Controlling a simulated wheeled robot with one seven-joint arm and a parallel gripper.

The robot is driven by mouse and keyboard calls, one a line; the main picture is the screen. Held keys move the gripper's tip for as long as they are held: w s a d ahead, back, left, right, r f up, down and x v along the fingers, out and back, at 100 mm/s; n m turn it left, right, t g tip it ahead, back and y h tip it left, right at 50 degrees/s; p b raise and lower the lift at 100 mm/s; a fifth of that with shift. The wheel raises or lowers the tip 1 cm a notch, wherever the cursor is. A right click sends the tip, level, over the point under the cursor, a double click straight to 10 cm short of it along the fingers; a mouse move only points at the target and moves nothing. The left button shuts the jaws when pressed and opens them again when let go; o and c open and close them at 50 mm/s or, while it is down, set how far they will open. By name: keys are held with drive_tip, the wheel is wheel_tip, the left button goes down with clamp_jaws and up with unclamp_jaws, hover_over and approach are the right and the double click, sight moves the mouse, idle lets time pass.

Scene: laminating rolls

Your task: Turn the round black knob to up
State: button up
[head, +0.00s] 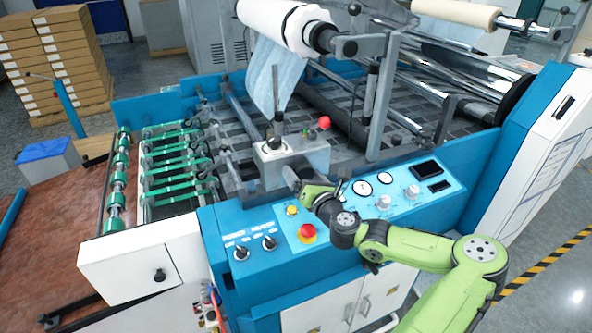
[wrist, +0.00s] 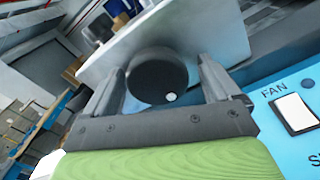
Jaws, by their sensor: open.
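The round black knob (wrist: 150,78) shows in the wrist view, mounted on a pale panel. A small white dot on its face sits at the lower right of the picture. My gripper (wrist: 160,68) is open, with one finger on each side of the knob. Small gaps show between fingers and knob; I cannot tell how deep the fingers reach around it. In the head view my gripper (head: 290,178) is at the front of the grey box (head: 302,160) above the blue console. The knob between the fingers cannot be made out there.
The blue console (head: 340,222) carries a red mushroom button (head: 307,233), gauges and dark switches close under my arm. A white switch (wrist: 296,113) labelled FAN is to the right in the wrist view.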

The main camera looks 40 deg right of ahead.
drive_tip(key=shift+s+a+r, duration=0.1)
drive_tip(key=shift+s+r, duration=0.05)
drive_tip(key=shift+s, duration=0.05)
drive_tip(key=c, duration=1)
